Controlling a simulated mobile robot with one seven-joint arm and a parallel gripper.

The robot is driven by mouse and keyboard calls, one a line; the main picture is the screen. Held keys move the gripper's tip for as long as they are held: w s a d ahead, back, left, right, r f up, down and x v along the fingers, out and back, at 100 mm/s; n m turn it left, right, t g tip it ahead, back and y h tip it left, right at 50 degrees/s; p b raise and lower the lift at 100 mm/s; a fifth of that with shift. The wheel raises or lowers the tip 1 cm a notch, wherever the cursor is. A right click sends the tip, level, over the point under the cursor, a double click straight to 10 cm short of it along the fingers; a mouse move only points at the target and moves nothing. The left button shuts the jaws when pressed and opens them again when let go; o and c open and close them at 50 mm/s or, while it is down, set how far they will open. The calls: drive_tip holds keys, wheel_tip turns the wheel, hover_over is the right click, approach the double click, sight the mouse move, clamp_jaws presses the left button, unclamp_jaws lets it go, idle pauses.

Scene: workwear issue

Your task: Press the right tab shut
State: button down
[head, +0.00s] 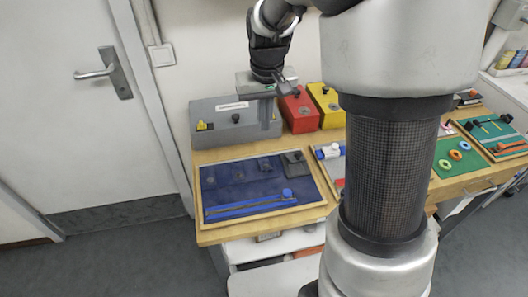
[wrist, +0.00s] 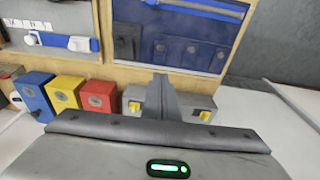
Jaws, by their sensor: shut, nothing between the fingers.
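A blue mat (head: 262,197) lies on the wooden bench, with a row of small dark tabs on it. The middle tab (head: 265,164) and left tab (head: 238,174) look flat. My gripper (wrist: 161,78) is shut and empty, above the bench by the grey box, apart from the tabs.
The grey box (head: 222,134) stands behind the mat and bears a yellow piece (head: 203,125). Red (head: 299,115) and yellow (head: 327,107) boxes stand to its right. A blue strap (head: 245,207) crosses the mat's front. My arm hides part of the bench.

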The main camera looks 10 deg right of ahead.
drive_tip(key=shift+f, duration=0.15)
hover_over(267, 169)
drive_tip(key=w, duration=0.2)
wheel_tip(267, 169, down, 12)
drive_tip(key=shift+s+a+f+b, duration=0.1)
drive_tip(key=shift+s+f+b, duration=0.1)
drive_tip(key=shift+b, duration=0.1)
drive_tip(key=shift+s+f, duration=0.1)
drive_tip(key=shift+f, duration=0.4)
drive_tip(key=s+f+b, duration=0.2)
drive_tip(key=shift+f+b, duration=0.15)
drive_tip(key=shift+b, duration=0.2)
drive_tip(key=shift+r, duration=0.25)
drive_tip(key=shift+r+p, duration=0.7)
drive_tip(key=shift+r, duration=0.05)
